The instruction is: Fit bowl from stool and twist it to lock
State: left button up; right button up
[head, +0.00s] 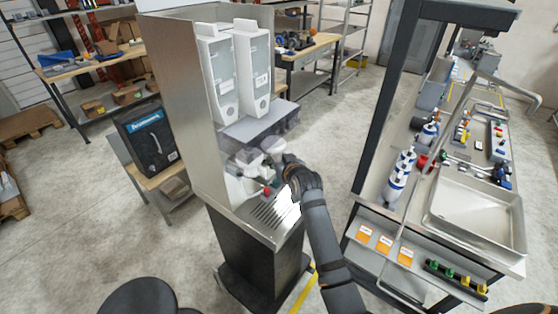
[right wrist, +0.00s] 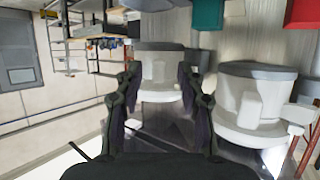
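The dispenser cabinet (head: 178,100) stands at the middle of the head view with two white hoppers (head: 218,75) side by side. White dispenser parts (head: 250,158) sit below them. My right gripper (head: 287,168) reaches in at the front right of these parts. In the right wrist view my right gripper (right wrist: 158,95) has its fingers spread. A white round part with a grey rim (right wrist: 160,68) shows between the fingertips, seemingly beyond them. A similar white part (right wrist: 250,100) is to its right. I cannot tell which is the bowl. My left gripper is not in view.
A slotted drip tray (head: 272,213) and a small red knob (head: 267,191) are low in the cabinet. A workbench with a metal sink (head: 475,222) and blue-white bottles (head: 400,172) stands at right. A black case (head: 150,145) is at left. Open floor lies between.

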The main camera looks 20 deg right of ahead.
jog(key=shift+s, duration=0.1)
jog(key=v, duration=1.1)
jog(key=shift+s+r, duration=0.15)
jog(key=shift+s, duration=0.25)
